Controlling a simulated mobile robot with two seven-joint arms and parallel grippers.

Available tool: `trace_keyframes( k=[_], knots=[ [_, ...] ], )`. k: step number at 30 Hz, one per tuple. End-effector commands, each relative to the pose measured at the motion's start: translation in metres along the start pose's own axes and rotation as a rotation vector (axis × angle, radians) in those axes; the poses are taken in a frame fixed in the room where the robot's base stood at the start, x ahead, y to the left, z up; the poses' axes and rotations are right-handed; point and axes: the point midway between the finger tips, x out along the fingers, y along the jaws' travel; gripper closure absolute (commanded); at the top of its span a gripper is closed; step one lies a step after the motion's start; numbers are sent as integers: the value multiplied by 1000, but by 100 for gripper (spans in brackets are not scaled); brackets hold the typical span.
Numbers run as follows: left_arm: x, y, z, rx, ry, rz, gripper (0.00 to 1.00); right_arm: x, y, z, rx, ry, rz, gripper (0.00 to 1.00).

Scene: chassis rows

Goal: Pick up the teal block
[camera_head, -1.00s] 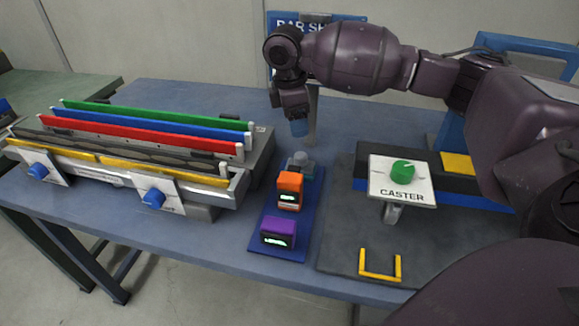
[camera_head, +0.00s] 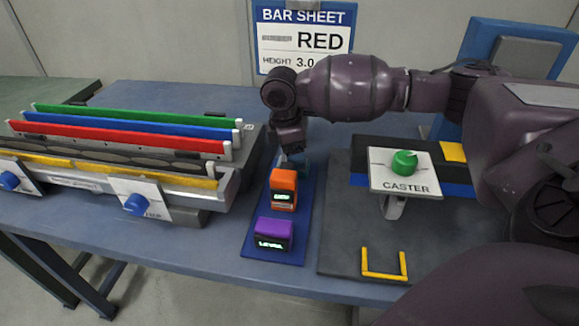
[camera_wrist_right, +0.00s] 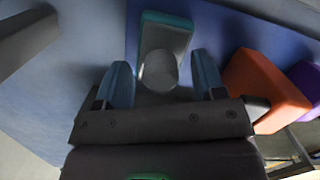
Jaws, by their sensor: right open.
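The teal block (camera_wrist_right: 167,20) shows in the right wrist view on the blue mat (camera_wrist_right: 215,30), with a grey rounded knob-like part (camera_wrist_right: 158,72) on its near side. My right gripper (camera_wrist_right: 163,72) is open, its two blue fingers on either side of the grey part and not closed on it. In the head view, my right gripper (camera_head: 293,155) points down behind the orange block, and only a little of the teal block (camera_head: 303,166) shows past it. My left gripper is not in view.
The orange block (camera_head: 283,190) stands close to my right gripper, with the purple block (camera_head: 274,233) nearer on the same mat. A rack with coloured bars (camera_head: 120,135) lies left. A white CASTER plate with a green knob (camera_head: 404,163) stands right. A red-bar sign (camera_head: 304,38) hangs behind.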

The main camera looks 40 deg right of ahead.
Motion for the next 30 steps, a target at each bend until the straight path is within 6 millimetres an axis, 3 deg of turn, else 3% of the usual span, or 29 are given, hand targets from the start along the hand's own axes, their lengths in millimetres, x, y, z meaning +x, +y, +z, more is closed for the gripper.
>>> trace_keyframes(
  k=[7,18,26,30],
  knots=[
    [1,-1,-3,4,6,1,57,1,0,0,0,2,4,37],
    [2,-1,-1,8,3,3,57,1,0,0,0,2,4,92],
    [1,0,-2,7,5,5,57,-1,0,0,0,3,4,92],
    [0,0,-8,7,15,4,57,-14,1,2,1,4,8,92]
  ],
)
